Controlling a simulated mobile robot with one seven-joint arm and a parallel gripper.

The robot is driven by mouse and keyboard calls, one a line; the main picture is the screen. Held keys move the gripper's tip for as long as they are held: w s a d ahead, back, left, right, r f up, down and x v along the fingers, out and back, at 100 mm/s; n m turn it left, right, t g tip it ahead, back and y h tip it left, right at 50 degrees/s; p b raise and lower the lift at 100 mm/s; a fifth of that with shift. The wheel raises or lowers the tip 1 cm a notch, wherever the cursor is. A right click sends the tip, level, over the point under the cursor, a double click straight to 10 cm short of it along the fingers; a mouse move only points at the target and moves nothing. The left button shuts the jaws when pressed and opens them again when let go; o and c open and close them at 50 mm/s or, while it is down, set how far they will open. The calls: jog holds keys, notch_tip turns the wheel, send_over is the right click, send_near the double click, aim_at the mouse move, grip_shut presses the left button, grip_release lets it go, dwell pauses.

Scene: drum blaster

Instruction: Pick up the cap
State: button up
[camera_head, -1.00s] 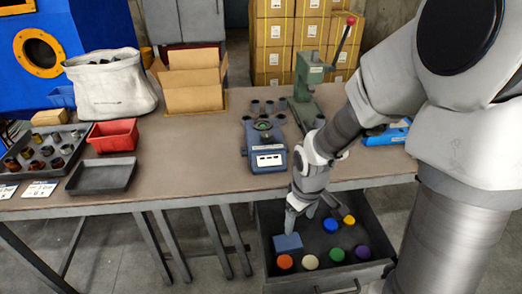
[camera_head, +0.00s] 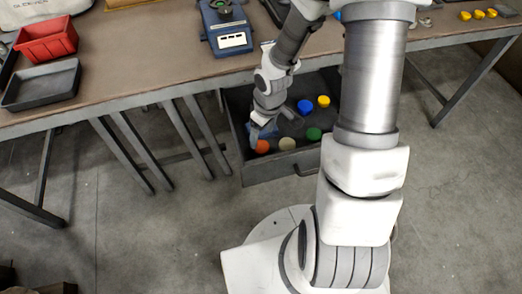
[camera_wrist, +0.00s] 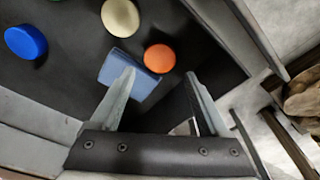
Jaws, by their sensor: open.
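Several round caps lie in an open grey drawer (camera_head: 252,173) under the table. The orange cap (camera_head: 262,146) sits at the drawer's front left, beside the cream cap (camera_head: 287,144). The green cap (camera_head: 314,134), blue cap (camera_head: 305,106) and yellow cap (camera_head: 323,101) lie further right. My gripper (camera_head: 261,136) is inside the drawer area, open and empty. In the wrist view, the orange cap (camera_wrist: 159,58) shows just beyond and between the fingertips (camera_wrist: 161,74). A blue block (camera_wrist: 145,84) lies partly behind one finger. Contact with either cannot be told.
The drawer's walls stand close around my gripper; a drawer handle (camera_head: 306,171) sticks out in front. The table edge (camera_head: 150,96) is above. A red bin (camera_head: 46,39), a black tray (camera_head: 40,84) and a blue device (camera_head: 226,28) stand on the table.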

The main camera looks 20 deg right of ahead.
aim_at(261, 146)
jog(key=shift+w+f+b, duration=0.15)
jog(key=shift+f+b, duration=1.45)
jog(key=shift+f, duration=1.35)
jog(key=shift+r, duration=0.1)
jog(key=c, duration=1.1)
